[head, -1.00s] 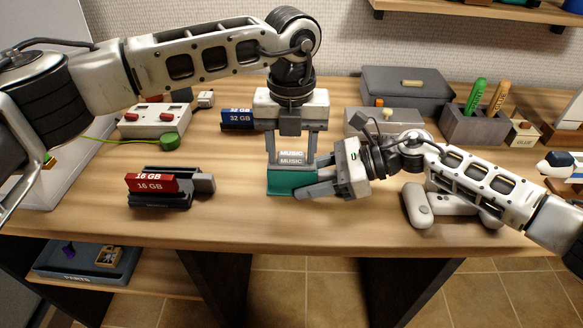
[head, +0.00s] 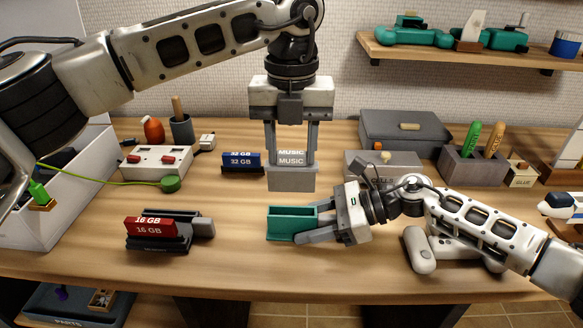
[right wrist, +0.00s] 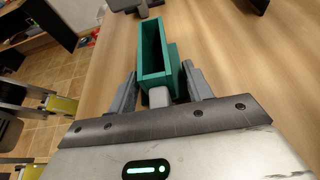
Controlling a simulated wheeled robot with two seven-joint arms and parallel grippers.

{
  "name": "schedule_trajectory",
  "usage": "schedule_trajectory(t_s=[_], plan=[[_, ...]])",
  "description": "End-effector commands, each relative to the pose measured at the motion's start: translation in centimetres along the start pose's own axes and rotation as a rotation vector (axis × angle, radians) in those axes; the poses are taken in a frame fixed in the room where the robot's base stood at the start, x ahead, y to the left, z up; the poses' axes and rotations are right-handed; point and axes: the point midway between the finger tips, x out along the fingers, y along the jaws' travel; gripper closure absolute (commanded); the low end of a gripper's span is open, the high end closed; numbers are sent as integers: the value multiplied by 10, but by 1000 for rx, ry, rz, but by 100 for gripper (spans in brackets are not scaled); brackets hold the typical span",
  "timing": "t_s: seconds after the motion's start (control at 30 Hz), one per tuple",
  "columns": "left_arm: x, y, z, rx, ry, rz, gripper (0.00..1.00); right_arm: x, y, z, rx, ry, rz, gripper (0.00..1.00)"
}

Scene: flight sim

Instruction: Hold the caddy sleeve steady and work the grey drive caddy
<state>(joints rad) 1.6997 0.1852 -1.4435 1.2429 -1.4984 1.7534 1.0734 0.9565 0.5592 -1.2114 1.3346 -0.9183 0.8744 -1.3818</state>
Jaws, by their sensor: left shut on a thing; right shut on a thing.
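The grey drive caddy (head: 292,180), with a white MUSIC label on its upper part, hangs upright in my left gripper (head: 291,150), which is shut on it. The green caddy sleeve (head: 293,225) stands on the table just below and in front of the caddy, apart from it. My right gripper (head: 325,228) is shut on the sleeve from the right. In the right wrist view the sleeve (right wrist: 153,50) sits between the two fingers (right wrist: 158,85). Its top is open and its inside looks empty.
A red 16 GB block (head: 150,227) sits in a dark holder on the left. A blue 32 GB block (head: 241,160) stands left of the caddy. A white game controller (head: 420,249) lies beneath my right arm. Grey boxes (head: 405,130) stand at the back right.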

Motion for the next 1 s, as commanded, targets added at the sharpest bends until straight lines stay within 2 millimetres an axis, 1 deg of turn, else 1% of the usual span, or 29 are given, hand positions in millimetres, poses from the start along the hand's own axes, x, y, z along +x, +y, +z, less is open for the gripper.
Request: schedule_trajectory(t_s=[0.03,0.1,0.3,0.33,0.37,0.4,0.43,0.67,0.77,0.87,1.0], plan=[[-4,0,0,0,-1,-1,94,0,0,0,0,-1,0,75],[-6,0,0,1,0,-1,94,0,0,0,0,-1,0,75],[-6,0,0,1,1,0,94,0,0,0,0,-1,0,75],[-6,0,0,1,1,0,94,0,0,0,0,-1,0,47],[-6,0,0,1,1,0,94,0,0,0,0,-1,0,39],[-6,0,0,1,0,0,94,0,0,0,0,-1,0,28],[-6,0,0,1,1,0,94,0,0,0,0,-1,0,24],[-6,0,0,1,0,0,94,0,0,0,0,0,0,24],[-6,0,0,1,0,0,94,-4,0,0,0,0,-1,24],[-6,0,0,0,0,0,94,-15,-1,0,0,0,-2,24],[-6,0,0,0,0,0,94,-43,-1,0,1,1,-4,24]])
